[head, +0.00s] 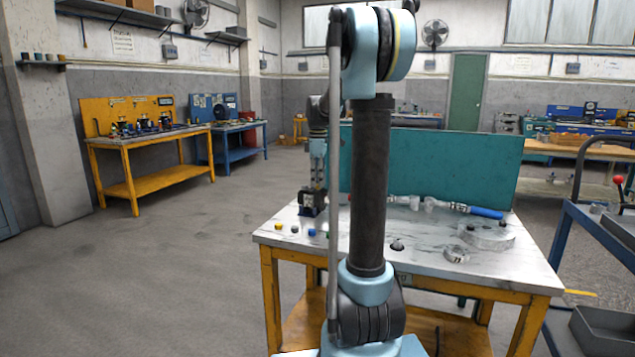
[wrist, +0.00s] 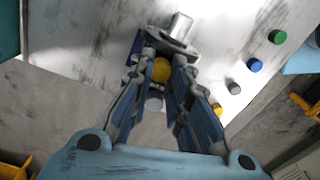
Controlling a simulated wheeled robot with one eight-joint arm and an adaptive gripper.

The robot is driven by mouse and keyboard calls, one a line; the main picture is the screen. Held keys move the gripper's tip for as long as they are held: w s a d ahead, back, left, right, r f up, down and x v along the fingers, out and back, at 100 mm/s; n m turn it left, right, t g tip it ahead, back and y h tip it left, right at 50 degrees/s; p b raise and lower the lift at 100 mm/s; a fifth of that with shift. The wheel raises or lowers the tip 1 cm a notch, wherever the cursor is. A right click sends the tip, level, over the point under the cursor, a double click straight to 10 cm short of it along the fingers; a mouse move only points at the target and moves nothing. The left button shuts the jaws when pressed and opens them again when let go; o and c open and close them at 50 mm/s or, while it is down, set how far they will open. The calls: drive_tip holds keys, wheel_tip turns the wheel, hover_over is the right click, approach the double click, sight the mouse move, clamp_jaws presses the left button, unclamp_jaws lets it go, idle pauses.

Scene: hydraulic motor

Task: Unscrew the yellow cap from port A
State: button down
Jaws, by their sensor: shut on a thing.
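The yellow cap (wrist: 161,70) sits between the tips of my gripper (wrist: 164,68) in the wrist view. The fingers are shut on it from both sides. The dark motor (head: 306,204) stands at the left back of the table in the head view, with my gripper (head: 317,187) pointing down just above it. Part of the motor's metal body (wrist: 176,32) shows beyond the fingertips. A grey round part (wrist: 155,101) lies between the fingers, nearer the wrist. Port A's marking and the cap's thread cannot be seen.
Loose caps lie on the white tabletop (head: 430,250): green (wrist: 278,37), blue (wrist: 256,66), grey (wrist: 234,88) and yellow (head: 279,227). A teal panel (head: 450,165) stands behind.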

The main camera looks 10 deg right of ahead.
drive_tip(key=shift+n, duration=0.8)
drive_tip(key=n, duration=0.4)
drive_tip(key=shift+n, duration=0.3)
drive_tip(key=c, duration=1.7)
unclamp_jaws()
drive_tip(key=m, duration=1)
